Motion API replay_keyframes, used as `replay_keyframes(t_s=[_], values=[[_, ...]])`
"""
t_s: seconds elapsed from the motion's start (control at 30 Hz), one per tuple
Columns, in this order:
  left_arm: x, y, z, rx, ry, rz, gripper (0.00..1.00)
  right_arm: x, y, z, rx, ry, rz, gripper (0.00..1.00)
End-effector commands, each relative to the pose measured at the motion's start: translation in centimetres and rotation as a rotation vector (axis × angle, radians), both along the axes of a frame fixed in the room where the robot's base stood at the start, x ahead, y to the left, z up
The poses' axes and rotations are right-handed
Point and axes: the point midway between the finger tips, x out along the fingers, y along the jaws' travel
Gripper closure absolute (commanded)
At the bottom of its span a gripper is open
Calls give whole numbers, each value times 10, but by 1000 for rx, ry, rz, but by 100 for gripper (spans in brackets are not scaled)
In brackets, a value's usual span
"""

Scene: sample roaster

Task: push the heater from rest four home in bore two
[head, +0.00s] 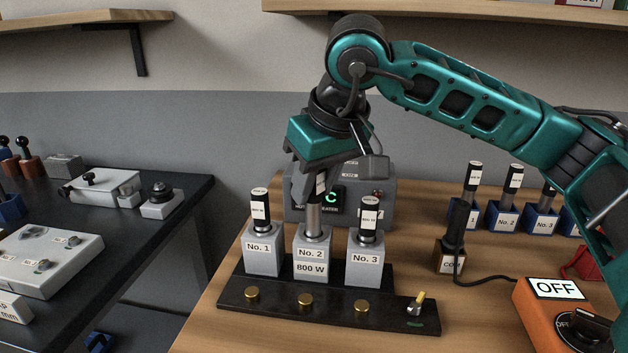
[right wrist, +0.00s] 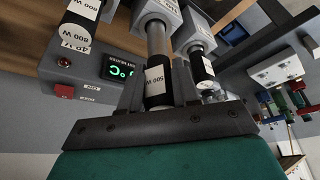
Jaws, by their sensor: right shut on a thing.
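My right gripper (head: 310,190) is shut on the black cap of a heater (head: 313,217), above the No. 2 block (head: 312,266). In the right wrist view the held heater's label (right wrist: 155,84) reads 500 W. Its bare metal sheath stands upright with its lower end at the block's top, seemingly in bore two. A clear length of sheath shows between cap and block. The No. 2 block carries an 800 W plate. Rest four (head: 570,221) is mostly hidden behind my right arm. My left gripper is not in view.
Blocks No. 1 (head: 263,256) and No. 3 (head: 363,264) hold heaters close on either side. A grey control box (head: 378,208) with a green display stands behind. A black corded piece stands in a small block (head: 448,260) at right. An orange OFF switch box (head: 540,312) sits front right.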

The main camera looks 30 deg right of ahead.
Motion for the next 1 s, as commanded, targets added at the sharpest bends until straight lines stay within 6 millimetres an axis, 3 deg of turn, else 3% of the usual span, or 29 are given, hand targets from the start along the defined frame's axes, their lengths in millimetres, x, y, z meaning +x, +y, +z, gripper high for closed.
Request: replay_keyframes(t_s=[1.0], values=[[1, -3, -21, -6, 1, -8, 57, 0, 0, -32, 0, -2, 0, 100]])
